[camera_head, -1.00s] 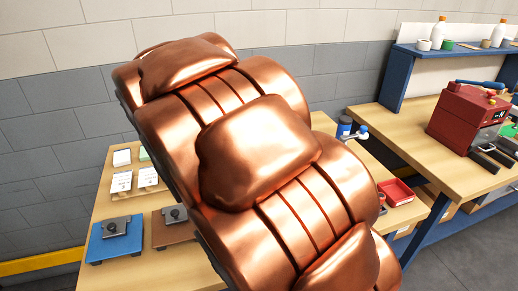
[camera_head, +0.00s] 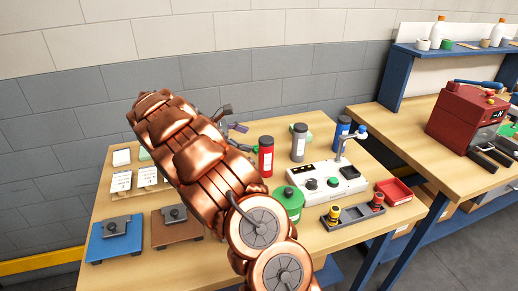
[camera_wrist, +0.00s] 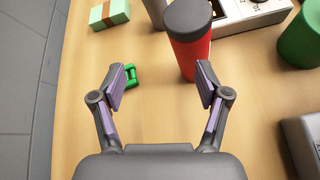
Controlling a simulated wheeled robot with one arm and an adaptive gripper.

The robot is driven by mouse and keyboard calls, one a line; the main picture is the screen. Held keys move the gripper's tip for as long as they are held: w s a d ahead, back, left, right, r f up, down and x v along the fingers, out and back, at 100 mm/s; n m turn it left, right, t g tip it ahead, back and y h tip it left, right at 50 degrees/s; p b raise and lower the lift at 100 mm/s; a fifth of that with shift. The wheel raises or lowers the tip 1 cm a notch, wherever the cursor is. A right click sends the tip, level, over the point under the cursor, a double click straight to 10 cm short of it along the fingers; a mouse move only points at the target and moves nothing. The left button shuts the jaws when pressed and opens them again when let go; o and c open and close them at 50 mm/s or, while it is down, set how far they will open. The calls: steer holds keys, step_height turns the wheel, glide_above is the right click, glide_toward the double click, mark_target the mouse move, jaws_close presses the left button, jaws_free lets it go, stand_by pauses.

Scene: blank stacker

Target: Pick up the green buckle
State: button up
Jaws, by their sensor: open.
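The green buckle (camera_wrist: 130,76) lies on the wooden table in the wrist view, just inside my left finger's tip and left of a red bottle (camera_wrist: 188,45). My gripper (camera_wrist: 161,78) is open, with its two fingers apart and nothing held between them. The buckle is nearer the left finger than the right; I cannot tell whether they touch. The red bottle stands upright beyond the fingers, closer to the right one. In the head view my gripper (camera_head: 232,120) is partly hidden behind my arm, left of the red bottle.
A grey bottle (camera_head: 299,142) and a blue bottle (camera_head: 342,132) stand right of the red one. A green canister (camera_head: 289,202), a white control box (camera_head: 330,185) and a red tray (camera_head: 394,191) are nearer the right side. A light green box (camera_wrist: 110,14) lies far left in the wrist view.

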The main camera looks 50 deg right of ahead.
steer(key=w+d+f+n, duration=0.1)
steer(key=w+f, duration=0.1)
steer(key=w+d+f+n+h, duration=0.1)
steer(key=w+d+f+n, duration=0.1)
steer(key=w+f, duration=0.1)
steer(key=w+d+f+n, duration=0.1)
steer(key=w+d+f, duration=0.1)
steer(key=w+f, duration=0.1)
steer(key=shift+w+d+f+t+h, duration=0.1)
steer(key=shift+d+f+t+h, duration=0.1)
steer(key=shift+t+h, duration=0.15)
steer(key=shift+p+x, duration=0.45)
steer(key=shift+x, duration=0.8)
steer(key=p+x, duration=0.1)
steer(key=x, duration=0.2)
steer(key=shift+s+d+p, duration=0.1)
steer(key=shift+s+p, duration=0.25)
steer(key=shift+s, duration=0.1)
steer(key=shift+x, duration=0.85)
steer(key=shift+f, duration=0.1)
steer(key=shift+c, duration=0.4)
steer(key=c, duration=1)
steer(key=shift+o, duration=0.2)
